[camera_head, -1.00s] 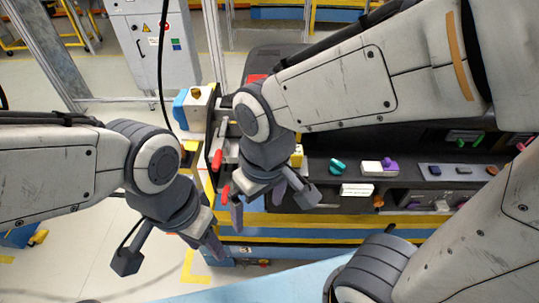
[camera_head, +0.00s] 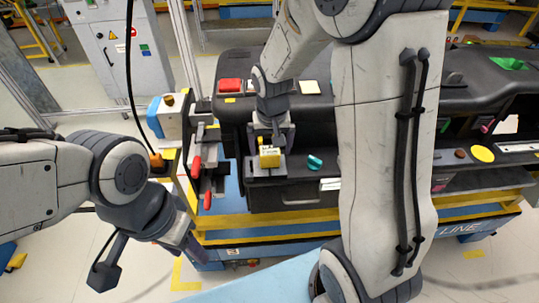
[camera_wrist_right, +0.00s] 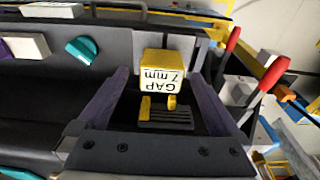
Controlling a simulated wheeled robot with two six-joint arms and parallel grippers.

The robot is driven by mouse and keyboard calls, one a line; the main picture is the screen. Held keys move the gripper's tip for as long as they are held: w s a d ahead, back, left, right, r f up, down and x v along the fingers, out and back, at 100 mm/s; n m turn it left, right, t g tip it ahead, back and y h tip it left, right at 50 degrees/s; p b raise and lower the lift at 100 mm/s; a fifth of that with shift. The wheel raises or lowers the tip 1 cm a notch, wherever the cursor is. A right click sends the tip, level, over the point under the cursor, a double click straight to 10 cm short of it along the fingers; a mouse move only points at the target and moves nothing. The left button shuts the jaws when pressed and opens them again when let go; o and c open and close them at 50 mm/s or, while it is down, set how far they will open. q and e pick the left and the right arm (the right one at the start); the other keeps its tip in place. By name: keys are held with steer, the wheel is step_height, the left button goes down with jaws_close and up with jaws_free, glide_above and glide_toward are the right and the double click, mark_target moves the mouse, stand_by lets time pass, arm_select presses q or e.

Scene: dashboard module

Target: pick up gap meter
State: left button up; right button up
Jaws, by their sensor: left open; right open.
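The gap meter (camera_head: 269,157) is a small yellow block with a white label. In the right wrist view the gap meter (camera_wrist_right: 164,72) reads "GAP 7 mm" and stands between my open fingers, with space visible on both sides. My right gripper (camera_head: 270,140) reaches down over it at the dark dashboard's front edge; it also shows in the right wrist view (camera_wrist_right: 165,95). I cannot tell whether a finger touches it. My left gripper (camera_head: 150,255) is open and empty, away from the dashboard at the lower left.
A teal knob (camera_head: 315,162) lies just right of the gap meter. Red-handled clamps (camera_head: 197,163) stand to its left. A red block (camera_head: 230,85) sits on the dashboard (camera_head: 400,75).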

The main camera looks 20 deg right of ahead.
mark_target(270, 151)
steer(key=f, duration=0.2)
steer(key=w+f+p, duration=0.1)
steer(key=f, duration=0.1)
steer(key=shift+f, duration=0.1)
steer(key=shift+s, duration=0.1)
steer(key=shift+c, duration=0.3)
jaws_close()
